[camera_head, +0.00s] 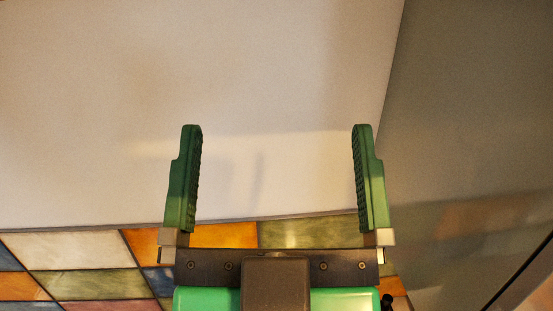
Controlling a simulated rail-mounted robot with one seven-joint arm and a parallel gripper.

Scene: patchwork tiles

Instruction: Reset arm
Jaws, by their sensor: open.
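My gripper (277,135) is at the lower middle of the head camera view. Its two green ridged fingers stand wide apart and point up in the picture. Nothing is between them; only a plain pale surface (120,90) shows behind the gap. The dark gripper base and a bright green part of my arm show below the fingers. I cannot tell how far the fingertips are from the pale surface. No separate task object shows.
Patchwork tiles (85,283) in white, orange, green and blue lie along the bottom left, below the pale surface's lower edge. A grey-brown, faintly reflecting surface (470,130) fills the right side. A dark diagonal strip (522,272) crosses the lower right corner.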

